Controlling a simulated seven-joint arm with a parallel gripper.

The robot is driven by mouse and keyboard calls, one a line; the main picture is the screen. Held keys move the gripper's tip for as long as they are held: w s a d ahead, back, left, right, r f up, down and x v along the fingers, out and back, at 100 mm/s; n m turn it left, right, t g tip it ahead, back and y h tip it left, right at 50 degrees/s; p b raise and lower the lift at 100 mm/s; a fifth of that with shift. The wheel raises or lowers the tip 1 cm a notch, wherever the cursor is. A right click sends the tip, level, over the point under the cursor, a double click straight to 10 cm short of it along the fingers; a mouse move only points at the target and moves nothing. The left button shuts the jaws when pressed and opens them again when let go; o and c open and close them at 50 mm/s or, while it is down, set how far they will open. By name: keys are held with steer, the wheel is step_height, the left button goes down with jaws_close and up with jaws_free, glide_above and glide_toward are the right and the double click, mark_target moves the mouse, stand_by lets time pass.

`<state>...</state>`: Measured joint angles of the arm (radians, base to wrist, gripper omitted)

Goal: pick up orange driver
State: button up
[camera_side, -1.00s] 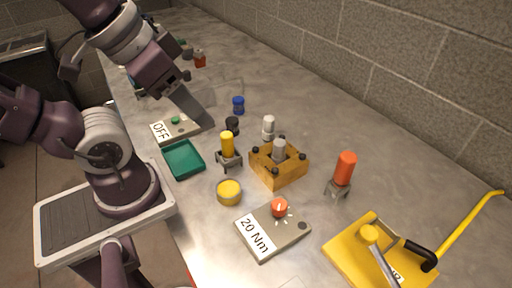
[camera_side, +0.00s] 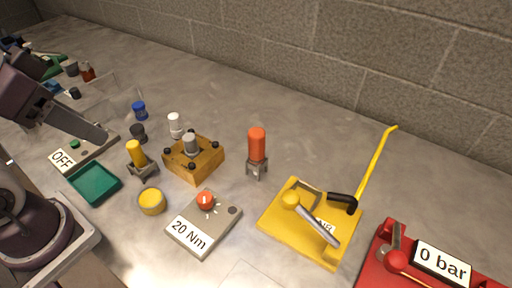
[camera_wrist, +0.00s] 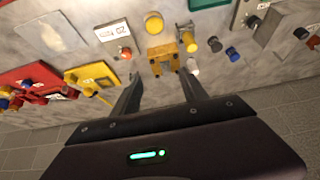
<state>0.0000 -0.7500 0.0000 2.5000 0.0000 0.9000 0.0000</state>
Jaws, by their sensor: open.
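The orange driver (camera_side: 257,145) stands upright in a small grey stand (camera_side: 257,171) on the grey bench, right of the wooden block in the side view. In the wrist view I cannot make it out clearly; the left finger covers part of that area. My gripper (camera_wrist: 160,82) is open and empty, its two fingers apart, with the wooden block showing beyond their tips. In the side view, my arm's end is at the left edge, well away from the driver, and its fingers are hard to make out.
A wooden block (camera_side: 208,162), a yellow driver (camera_side: 136,153) and a "20 Nm" box (camera_side: 190,238) stand left of the orange driver. A yellow plate (camera_side: 278,226) with a lever lies to its right, then a red "0 bar" device (camera_side: 371,272). Bench behind the driver is clear.

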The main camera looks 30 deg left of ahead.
steer(key=shift+o, duration=0.8)
